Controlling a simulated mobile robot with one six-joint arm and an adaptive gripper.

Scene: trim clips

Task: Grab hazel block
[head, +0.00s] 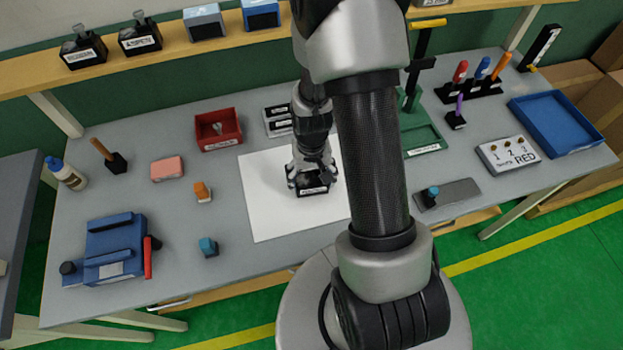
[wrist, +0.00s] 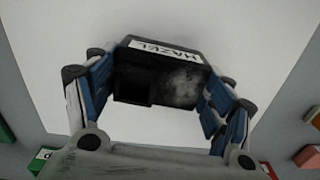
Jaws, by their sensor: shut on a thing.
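The hazel block (head: 313,187) is a dark block with a white label on its front, over the white sheet on the bench. In the wrist view the hazel block (wrist: 158,75) shows its label reading HAZEL along its top edge. My gripper (head: 312,178) is around the block, with its fingers (wrist: 160,100) on the left and right sides of it. The gripper is shut on the block. Whether the block touches the sheet or is slightly above it, I cannot tell.
The white sheet (head: 264,205) is otherwise bare. A red bin (head: 219,130) stands behind left, and a teal block (head: 208,247) and an orange-topped stamp (head: 202,192) stand left. A green tray (head: 422,140) is behind right. A blue fixture (head: 115,240) is at the front left.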

